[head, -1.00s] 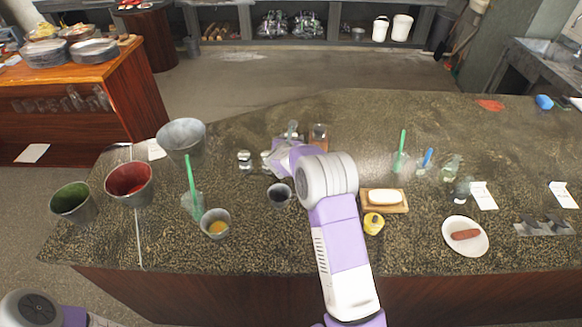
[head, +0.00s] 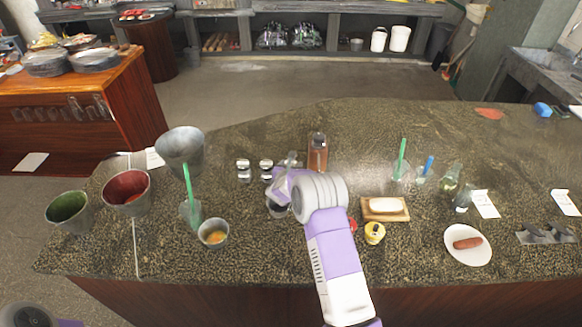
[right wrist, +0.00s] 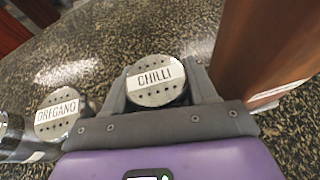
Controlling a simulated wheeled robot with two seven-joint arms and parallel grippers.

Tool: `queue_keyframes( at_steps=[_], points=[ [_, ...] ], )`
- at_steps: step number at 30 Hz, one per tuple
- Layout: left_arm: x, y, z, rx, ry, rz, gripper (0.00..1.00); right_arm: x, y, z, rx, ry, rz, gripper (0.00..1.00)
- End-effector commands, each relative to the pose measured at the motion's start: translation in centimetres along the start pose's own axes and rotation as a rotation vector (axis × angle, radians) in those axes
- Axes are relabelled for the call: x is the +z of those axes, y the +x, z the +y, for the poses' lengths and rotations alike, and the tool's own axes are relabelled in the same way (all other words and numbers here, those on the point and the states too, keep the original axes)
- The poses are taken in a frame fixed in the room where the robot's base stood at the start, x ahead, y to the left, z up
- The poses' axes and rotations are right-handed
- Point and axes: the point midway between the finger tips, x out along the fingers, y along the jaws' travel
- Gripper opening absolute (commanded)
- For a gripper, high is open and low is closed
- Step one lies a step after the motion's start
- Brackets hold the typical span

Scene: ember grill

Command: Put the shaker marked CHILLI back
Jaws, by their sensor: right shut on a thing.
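The CHILLI shaker (right wrist: 155,80) has a round, perforated metal lid with a white name band. My right gripper (right wrist: 158,92) is shut on it, with a grey finger on each side. In the head view the shaker (head: 292,157) is mostly hidden behind my purple right gripper (head: 283,175). It is upright at the right end of a short row of shakers. The OREGANO shaker (right wrist: 58,118) stands just left of it, apart from it. I cannot tell whether the CHILLI shaker touches the counter. My left gripper is out of view.
A brown bottle (head: 318,153) stands close on the right of the CHILLI shaker. Another shaker (head: 243,170) stands at the row's left end. A dark cup (head: 278,208) is partly hidden below my gripper. The stone counter (head: 400,125) is clear behind the row.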

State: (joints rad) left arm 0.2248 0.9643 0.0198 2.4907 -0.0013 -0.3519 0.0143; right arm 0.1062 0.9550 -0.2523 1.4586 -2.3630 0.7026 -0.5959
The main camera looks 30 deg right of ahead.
Motion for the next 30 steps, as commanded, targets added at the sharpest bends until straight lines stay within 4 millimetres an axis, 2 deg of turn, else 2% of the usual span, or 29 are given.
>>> queue_keyframes(
  at_steps=[2, 3, 7, 17, 22, 30],
  points=[
    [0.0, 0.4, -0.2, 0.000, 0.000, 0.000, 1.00, -0.3, 0.1, 0.0, 0.000, 0.000, 0.000, 0.35],
    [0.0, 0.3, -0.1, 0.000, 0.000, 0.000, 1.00, -0.3, 0.1, 0.0, 0.000, -0.001, 0.001, 0.61],
    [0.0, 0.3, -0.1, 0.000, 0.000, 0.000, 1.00, -0.2, 0.1, 0.0, 0.000, -0.001, 0.001, 0.81],
    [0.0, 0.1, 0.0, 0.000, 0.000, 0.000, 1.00, -0.2, 0.1, 0.0, 0.000, -0.001, 0.001, 0.82],
    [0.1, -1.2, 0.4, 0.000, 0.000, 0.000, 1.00, -0.1, 0.0, -0.1, -0.001, -0.002, 0.004, 0.82],
    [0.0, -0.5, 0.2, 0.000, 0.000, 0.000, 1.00, -0.3, -4.1, 0.1, 0.001, -0.002, 0.002, 0.82]
  ],
)
